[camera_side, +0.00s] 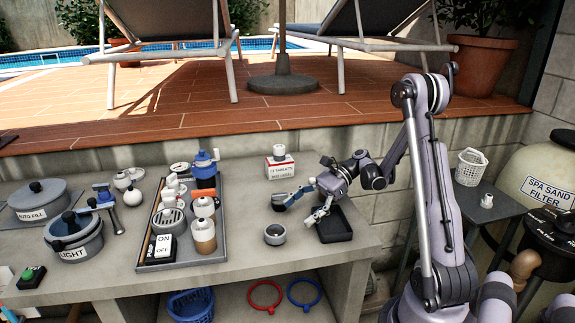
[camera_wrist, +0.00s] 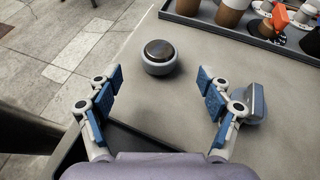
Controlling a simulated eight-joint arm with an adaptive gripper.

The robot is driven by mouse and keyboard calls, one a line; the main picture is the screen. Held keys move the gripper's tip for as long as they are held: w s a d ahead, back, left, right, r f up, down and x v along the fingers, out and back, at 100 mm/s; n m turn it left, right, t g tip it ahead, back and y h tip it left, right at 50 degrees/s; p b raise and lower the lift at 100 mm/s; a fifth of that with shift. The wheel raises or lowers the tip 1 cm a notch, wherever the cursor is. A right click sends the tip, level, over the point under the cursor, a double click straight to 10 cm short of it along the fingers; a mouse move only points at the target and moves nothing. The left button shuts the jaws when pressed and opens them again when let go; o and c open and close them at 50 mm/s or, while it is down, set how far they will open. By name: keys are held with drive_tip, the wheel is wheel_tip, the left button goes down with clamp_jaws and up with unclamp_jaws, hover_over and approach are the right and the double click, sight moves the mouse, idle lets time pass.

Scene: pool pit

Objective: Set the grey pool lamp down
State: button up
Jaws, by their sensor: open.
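The grey pool lamp, a short round puck with a dark top (camera_side: 275,234), sits flat on the bench in the side view, left of the black tray (camera_side: 343,236). It also shows in the wrist view (camera_wrist: 161,57), upright and ahead of the fingertips. My gripper (camera_side: 297,211) is open, above the bench at the lamp's right and back. In the wrist view my gripper (camera_wrist: 160,84) has its blue-padded fingers spread wide with nothing between them. The lamp lies apart from both fingers.
A large tray (camera_side: 214,254) holding cups, valves and an ON/OFF switch stands left of the lamp. A white and red box (camera_side: 279,166) stands at the back. Grey pots (camera_side: 75,238) are at far left. Bare bench surrounds the lamp.

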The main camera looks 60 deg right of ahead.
sight(274, 231)
drive_tip(key=shift+s+d+f, duration=0.15)
drive_tip(key=shift+a+f, duration=0.1)
drive_tip(key=shift+a, duration=0.1)
drive_tip(key=shift+x, duration=3.45)
drive_tip(key=c, duration=1.4)
drive_tip(key=shift+r, duration=0.25)
